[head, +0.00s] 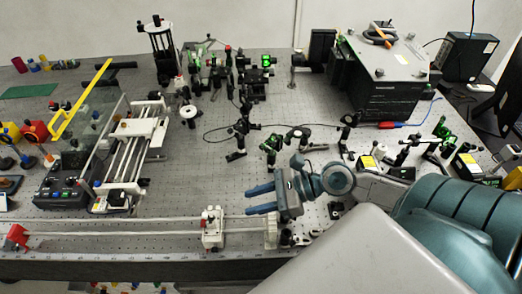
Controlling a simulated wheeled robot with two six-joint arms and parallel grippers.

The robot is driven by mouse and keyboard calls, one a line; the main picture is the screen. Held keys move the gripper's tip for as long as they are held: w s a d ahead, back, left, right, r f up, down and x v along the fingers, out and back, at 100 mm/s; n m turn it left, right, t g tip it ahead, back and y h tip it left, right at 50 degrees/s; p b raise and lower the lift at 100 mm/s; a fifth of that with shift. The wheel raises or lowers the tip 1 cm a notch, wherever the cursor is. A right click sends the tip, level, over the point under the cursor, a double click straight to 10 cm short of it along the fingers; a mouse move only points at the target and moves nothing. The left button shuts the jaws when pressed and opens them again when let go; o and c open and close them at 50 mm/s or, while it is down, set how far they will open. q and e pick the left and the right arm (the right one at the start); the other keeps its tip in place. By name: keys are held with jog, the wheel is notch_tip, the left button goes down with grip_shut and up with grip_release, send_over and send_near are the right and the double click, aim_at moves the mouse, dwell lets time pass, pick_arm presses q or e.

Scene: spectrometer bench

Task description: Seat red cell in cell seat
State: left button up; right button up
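My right gripper (249,200) reaches in from the right over the front middle of the bench. Its two blue-grey fingers point left, with a gap between them and nothing visible in it. A small red cylinder (18,65) stands at the far back left beside a blue and a yellow one; I cannot tell whether it is the red cell. It is far from the gripper. A white holder with red marks (212,229) sits on the front rail, just left of and in front of the fingers; I cannot tell whether it is the cell seat. My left gripper is not in view.
The front rail (120,234) has a red end piece (17,236) at left. A white slide frame (135,145) and a clear panel with a yellow bar (80,100) stand at left. Optic mounts (270,148) crowd behind the gripper. Bare bench (195,180) lies left of it.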

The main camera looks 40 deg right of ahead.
jog(key=shift+s+d+r, duration=0.25)
jog(key=shift+d, duration=0.15)
dwell(0.6)
